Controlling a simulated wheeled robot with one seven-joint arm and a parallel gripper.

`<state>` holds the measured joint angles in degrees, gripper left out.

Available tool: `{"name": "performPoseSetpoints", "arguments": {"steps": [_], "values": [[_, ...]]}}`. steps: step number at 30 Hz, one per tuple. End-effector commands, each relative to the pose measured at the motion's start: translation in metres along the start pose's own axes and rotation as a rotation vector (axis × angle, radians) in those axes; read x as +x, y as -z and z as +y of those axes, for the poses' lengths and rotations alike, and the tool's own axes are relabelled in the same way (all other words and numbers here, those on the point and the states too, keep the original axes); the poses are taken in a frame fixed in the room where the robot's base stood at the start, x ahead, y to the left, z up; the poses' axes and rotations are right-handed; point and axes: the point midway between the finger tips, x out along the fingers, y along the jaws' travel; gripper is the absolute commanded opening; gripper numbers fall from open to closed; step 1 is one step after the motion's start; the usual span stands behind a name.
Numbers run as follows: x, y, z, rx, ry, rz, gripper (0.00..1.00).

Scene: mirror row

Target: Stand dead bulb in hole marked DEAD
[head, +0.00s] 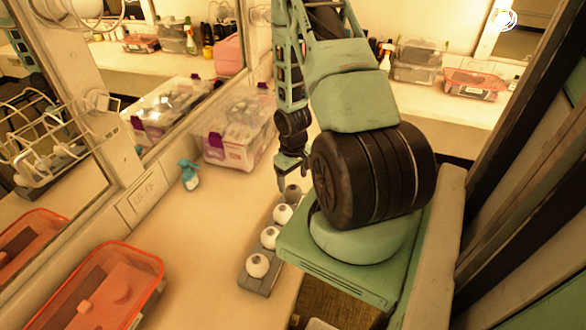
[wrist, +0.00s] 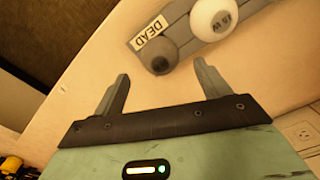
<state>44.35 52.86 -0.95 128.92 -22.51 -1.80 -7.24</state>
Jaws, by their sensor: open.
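The dark grey bulb (wrist: 158,56) stands at the end of the grey bulb holder (wrist: 178,23), right beside the white DEAD label (wrist: 150,33). Its base and the hole under it are hidden by the bulb itself. In the head view the dark bulb (head: 292,192) is at the far end of the row. My gripper (wrist: 161,69) is open and empty, with its two fingers apart and the bulb just beyond their tips. In the head view my gripper (head: 293,180) hangs close above the dark bulb.
More white bulbs (head: 257,265) stand in the row. An orange-lidded box (head: 95,290) is at the front left. A blue spray bottle (head: 189,175) and a clear bin (head: 238,140) stand left of my gripper. The mirror is behind them. Counter left of the holder is clear.

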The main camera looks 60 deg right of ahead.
Motion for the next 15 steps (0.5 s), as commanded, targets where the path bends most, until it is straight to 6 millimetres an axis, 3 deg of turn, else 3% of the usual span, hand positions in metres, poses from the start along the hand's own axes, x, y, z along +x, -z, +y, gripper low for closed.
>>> {"name": "performPoseSetpoints", "arguments": {"steps": [6, 15], "values": [[-0.032, 0.001, 0.000, 0.000, -0.001, 0.003, 0.75], [-0.049, 0.000, 0.000, -0.001, 0.000, 0.000, 0.75]]}}
